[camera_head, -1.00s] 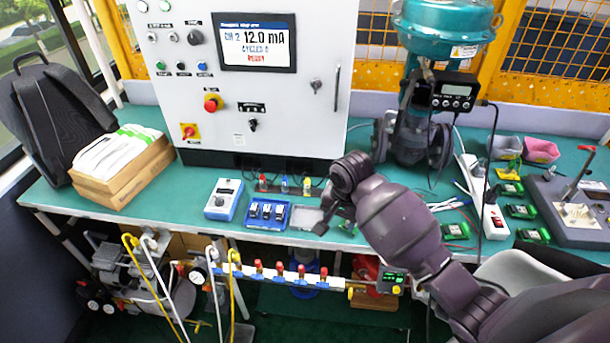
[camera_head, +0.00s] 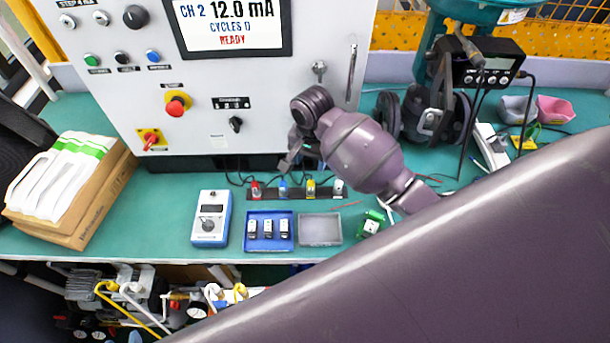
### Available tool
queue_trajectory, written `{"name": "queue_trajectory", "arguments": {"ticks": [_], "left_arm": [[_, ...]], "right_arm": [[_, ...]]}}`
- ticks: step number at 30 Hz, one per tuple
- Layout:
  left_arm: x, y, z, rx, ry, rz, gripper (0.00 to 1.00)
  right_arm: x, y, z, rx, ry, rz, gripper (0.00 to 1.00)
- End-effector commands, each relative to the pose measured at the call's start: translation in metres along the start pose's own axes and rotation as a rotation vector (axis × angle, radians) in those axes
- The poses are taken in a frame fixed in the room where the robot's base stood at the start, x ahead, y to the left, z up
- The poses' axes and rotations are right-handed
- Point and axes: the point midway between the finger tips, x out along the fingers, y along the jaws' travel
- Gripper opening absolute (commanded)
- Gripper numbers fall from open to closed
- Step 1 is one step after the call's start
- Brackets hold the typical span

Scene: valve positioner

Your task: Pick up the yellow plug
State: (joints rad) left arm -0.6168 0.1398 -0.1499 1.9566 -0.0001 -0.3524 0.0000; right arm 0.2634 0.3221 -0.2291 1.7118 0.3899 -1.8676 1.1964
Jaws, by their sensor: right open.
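The yellow plug (camera_head: 311,188) stands upright in a black strip (camera_head: 297,194) on the green bench, in front of the grey cabinet. A red plug (camera_head: 256,190) and a blue plug (camera_head: 283,188) stand to its left, and a white plug (camera_head: 339,187) to its right. My right gripper (camera_head: 287,160) is open, above the strip and slightly left of the yellow plug, apart from it. Its fingers are small and partly hidden by my wrist. My left gripper is not in view.
A blue tray (camera_head: 269,248) with small black-and-white modules and an empty grey tray (camera_head: 320,243) lie in front of the strip. A blue-and-white meter (camera_head: 211,218) is at left. The cabinet (camera_head: 240,75) stands close behind the plugs. My right arm covers the lower right.

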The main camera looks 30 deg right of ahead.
Motion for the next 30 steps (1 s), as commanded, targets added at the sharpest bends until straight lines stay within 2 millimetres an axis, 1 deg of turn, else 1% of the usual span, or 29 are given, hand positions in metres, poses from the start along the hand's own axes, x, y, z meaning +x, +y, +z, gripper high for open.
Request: {"name": "queue_trajectory", "arguments": {"ticks": [1, 3, 7, 16, 24, 27, 30], "left_arm": [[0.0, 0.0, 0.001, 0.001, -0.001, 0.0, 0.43], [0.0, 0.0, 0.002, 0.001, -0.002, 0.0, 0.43], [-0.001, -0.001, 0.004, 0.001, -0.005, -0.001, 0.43], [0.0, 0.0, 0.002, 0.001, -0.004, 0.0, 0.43], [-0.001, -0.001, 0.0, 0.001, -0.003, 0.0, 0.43], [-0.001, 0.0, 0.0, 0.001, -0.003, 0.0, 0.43], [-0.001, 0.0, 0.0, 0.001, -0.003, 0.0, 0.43]], "right_arm": [[0.008, 0.001, 0.001, 0.0, -0.003, 0.005, 0.52], [0.019, 0.001, 0.001, 0.0, -0.002, 0.005, 0.52], [0.036, 0.001, 0.0, 0.0, -0.001, 0.004, 0.52], [0.056, 0.001, 0.0, -0.001, -0.001, 0.004, 0.52], [0.091, 0.001, 0.0, 0.0, -0.001, 0.003, 0.52], [0.097, 0.001, 0.0, 0.0, -0.001, 0.002, 0.52], [0.099, 0.001, 0.0, 0.0, 0.0, 0.001, 0.52]]}}
